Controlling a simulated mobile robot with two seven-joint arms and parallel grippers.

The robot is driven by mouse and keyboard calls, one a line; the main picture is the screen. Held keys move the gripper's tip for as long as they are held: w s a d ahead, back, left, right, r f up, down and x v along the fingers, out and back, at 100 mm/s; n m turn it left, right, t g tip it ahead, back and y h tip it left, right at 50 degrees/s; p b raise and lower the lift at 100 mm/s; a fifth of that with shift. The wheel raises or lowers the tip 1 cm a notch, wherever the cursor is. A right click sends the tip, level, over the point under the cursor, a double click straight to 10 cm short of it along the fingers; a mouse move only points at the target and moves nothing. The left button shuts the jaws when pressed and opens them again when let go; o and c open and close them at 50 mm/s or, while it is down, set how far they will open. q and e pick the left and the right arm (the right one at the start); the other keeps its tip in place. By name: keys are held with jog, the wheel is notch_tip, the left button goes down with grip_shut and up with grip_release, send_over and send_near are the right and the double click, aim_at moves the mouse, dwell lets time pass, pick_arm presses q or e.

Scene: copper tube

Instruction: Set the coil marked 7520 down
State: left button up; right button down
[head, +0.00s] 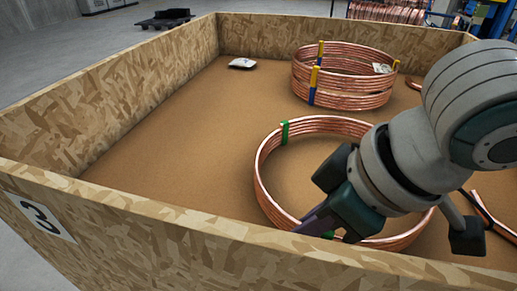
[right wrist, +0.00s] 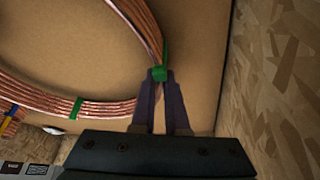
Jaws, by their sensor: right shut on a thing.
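A copper coil with green ties (head: 268,160) is in the near half of the chipboard crate (head: 140,92). My right gripper (head: 318,222) is shut on this coil's near side; in the right wrist view its fingers (right wrist: 168,78) close at a green tie on the tube (right wrist: 100,108). My wrist and arm hide part of the coil's right side. The coil looks level, close to the crate floor; I cannot tell whether it touches it. No number 7520 is readable on it. My left gripper is not in view.
A taller coil with yellow and blue ties (head: 340,88) and a white tag stands toward the back. A small white object (head: 242,63) lies on the crate floor. The left part of the floor is bare. The near wall carries a sign 3 (head: 40,216).

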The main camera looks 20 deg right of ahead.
jog(key=c, duration=0.9)
grip_release()
jog(key=p+v, duration=0.3)
jog(key=v, duration=0.9)
